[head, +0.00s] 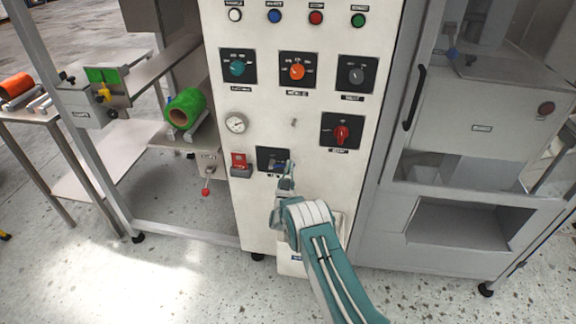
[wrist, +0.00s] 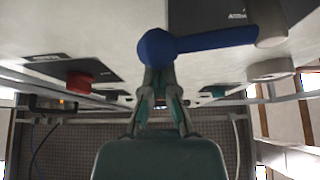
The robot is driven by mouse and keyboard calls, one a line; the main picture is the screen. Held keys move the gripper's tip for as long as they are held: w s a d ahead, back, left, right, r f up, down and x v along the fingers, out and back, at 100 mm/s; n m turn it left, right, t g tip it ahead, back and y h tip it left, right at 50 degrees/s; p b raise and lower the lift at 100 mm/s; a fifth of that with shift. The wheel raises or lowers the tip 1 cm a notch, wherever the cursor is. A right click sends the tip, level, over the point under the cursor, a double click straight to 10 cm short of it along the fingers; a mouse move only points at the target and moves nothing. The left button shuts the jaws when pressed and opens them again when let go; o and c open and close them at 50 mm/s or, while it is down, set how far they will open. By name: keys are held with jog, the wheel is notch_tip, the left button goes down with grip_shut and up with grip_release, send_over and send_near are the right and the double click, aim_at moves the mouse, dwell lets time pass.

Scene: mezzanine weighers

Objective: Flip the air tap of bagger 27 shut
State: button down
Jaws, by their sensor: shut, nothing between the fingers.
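The air tap's blue lever (wrist: 215,40) crosses the top of the wrist view. It runs from a pale round body (wrist: 271,25) on the right to a blue ball end (wrist: 156,47) on the left. My gripper (wrist: 157,80) is shut and empty, its fingertips right at the ball end and partly hidden by it. I cannot tell whether they touch. In the head view my gripper (head: 290,168) is at the right side of a small dark plate (head: 265,157) low on the white cabinet, which carries something blue, mostly hidden there.
The white cabinet front (head: 290,210) also holds a red rotary switch (head: 342,133), a gauge (head: 236,123), a red switch (head: 239,160) and upper dials. A red-tipped lever (head: 206,190) hangs to the left. A grey framed machine (head: 470,130) stands to the right.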

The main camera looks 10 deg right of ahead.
jog(key=shift+d+f+m+h, duration=0.2)
jog(key=shift+f+m+h, duration=0.1)
jog(key=shift+f+m, duration=0.15)
jog(key=shift+d+f+m+h, duration=0.2)
jog(key=shift+f+m+h, duration=0.1)
jog(key=shift+f+m, duration=0.15)
